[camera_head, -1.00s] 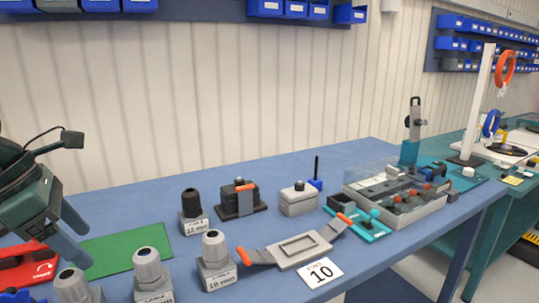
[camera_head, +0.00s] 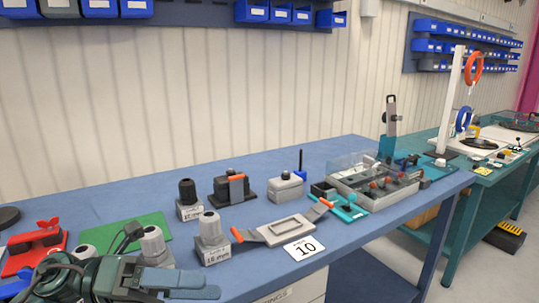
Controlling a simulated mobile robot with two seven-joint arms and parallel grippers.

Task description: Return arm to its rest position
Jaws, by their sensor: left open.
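My left gripper (camera_head: 178,283) is at the lower left of the head view, in front of the blue table's front edge. Its two grey fingers point right and look apart, with nothing seen between them. The gripper body and wrist partly cover a grey cable gland (camera_head: 154,245) and another gland (camera_head: 86,251) behind them. My right gripper is not in the head view.
The blue table (camera_head: 335,158) carries labelled glands such as the 16 mm one (camera_head: 211,240), a grey tray with orange handles (camera_head: 284,229), a number 10 card (camera_head: 304,248), a red tool (camera_head: 36,246), a green mat (camera_head: 126,231) and a clear-lidded box (camera_head: 374,183).

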